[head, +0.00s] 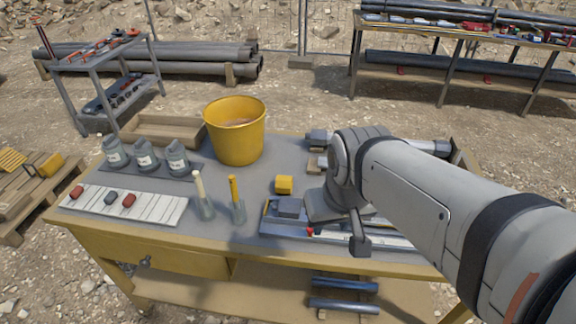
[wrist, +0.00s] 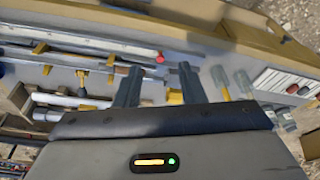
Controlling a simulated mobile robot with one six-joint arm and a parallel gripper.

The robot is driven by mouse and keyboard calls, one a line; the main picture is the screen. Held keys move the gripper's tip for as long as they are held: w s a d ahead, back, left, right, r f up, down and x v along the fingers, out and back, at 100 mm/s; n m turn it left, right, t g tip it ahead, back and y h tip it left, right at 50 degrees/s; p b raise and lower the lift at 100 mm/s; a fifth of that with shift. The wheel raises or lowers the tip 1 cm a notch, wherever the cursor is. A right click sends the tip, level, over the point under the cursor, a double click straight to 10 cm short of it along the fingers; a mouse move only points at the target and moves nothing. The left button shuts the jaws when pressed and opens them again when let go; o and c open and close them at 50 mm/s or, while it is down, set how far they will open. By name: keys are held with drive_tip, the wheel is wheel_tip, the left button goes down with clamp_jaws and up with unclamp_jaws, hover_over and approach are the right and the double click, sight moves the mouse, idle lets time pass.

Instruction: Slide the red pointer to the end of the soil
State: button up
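A small red pointer (head: 310,231) sits on the long rail of a blue-grey tray (head: 272,228) at the front of the workbench. In the wrist view the red pointer (wrist: 160,58) shows at the end of a pale strip, just beyond the gap between my fingertips. My gripper (head: 358,243) is above the tray, right of the pointer in the head view. In the wrist view its two dark fingers (wrist: 157,76) are apart with nothing held between them. I cannot make out soil along the rail; my arm hides part of the tray.
A yellow bucket (head: 238,155) with brown contents stands behind. Several grey jars (head: 145,155) and a white board (head: 160,208) with red and dark pieces are at the left.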

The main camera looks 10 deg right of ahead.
drive_tip(key=shift+o, duration=0.4)
drive_tip(key=shift+s+d, duration=0.1)
drive_tip(key=shift+w+d, duration=0.1)
drive_tip(key=shift+w, duration=0.45)
drive_tip(key=n+g+p, duration=0.3)
drive_tip(key=n+p, duration=0.1)
drive_tip(key=n, duration=0.1)
hover_over(310, 232)
drive_tip(key=f, duration=1.1)
drive_tip(key=shift+w+d, duration=0.2)
drive_tip(key=shift+w, duration=0.15)
drive_tip(key=shift+w+f, duration=0.1)
drive_tip(key=shift+f, duration=4.1)
drive_tip(key=shift+c, duration=0.2)
clamp_jaws()
